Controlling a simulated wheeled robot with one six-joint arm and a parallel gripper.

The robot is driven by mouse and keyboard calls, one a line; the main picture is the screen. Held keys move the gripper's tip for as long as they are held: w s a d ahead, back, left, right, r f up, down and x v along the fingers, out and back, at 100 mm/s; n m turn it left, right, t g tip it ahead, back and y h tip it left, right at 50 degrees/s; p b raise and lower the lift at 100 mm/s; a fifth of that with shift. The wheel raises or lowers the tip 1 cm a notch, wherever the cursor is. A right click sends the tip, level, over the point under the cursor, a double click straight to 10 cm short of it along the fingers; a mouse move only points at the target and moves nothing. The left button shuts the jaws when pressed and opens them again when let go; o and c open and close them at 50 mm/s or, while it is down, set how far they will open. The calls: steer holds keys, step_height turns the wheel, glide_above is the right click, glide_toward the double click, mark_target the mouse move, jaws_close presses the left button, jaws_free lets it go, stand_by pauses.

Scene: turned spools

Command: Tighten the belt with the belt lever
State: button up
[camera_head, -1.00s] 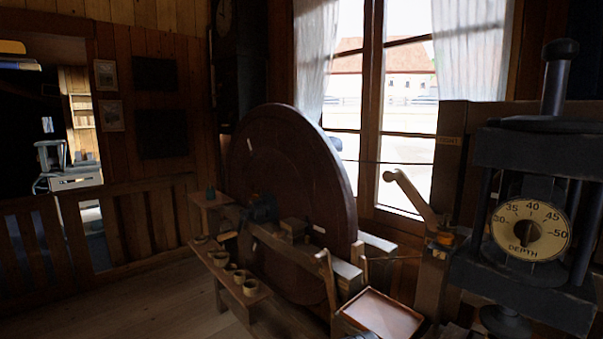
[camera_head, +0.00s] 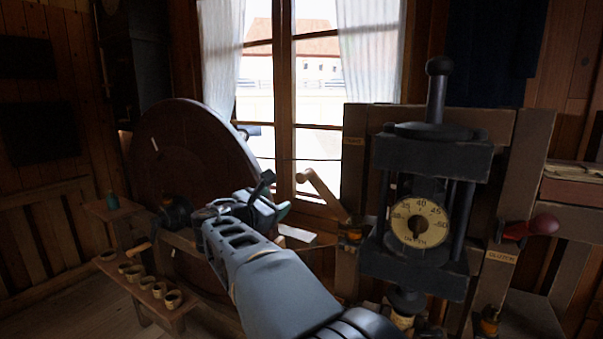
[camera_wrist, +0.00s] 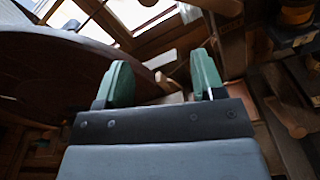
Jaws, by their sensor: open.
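A pale wooden lever (camera_head: 322,192) with a rounded end slants up to the left from a post beside the window in the head view. It appears to be the belt lever; the small label above its post is too blurred to read. My gripper (camera_head: 272,200) is raised in front of the large dark wheel, left of the lever and apart from it. In the wrist view my gripper (camera_wrist: 163,72) has its two green fingers spread. A light wooden piece shows beyond the gap between them; I cannot tell whether it is the lever. The belt cannot be made out clearly.
The large dark wheel (camera_head: 190,165) stands at the left. A black press with a depth dial (camera_head: 419,223) stands right of the lever. Several small cups (camera_head: 159,290) line a low bench at lower left.

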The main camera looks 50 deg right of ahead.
mark_target(299, 178)
steer(key=shift+n+h, duration=0.5)
steer(key=p+x, duration=0.1)
steer(key=x, duration=0.3)
steer(key=r+p+x, duration=0.1)
steer(key=x, duration=0.3)
steer(key=r+p+x, duration=0.1)
steer(key=p+x, duration=0.1)
steer(key=x, duration=0.3)
steer(key=shift+w+r, duration=0.15)
steer(key=shift+x, duration=0.8)
steer(key=shift+w, duration=0.1)
jaws_close()
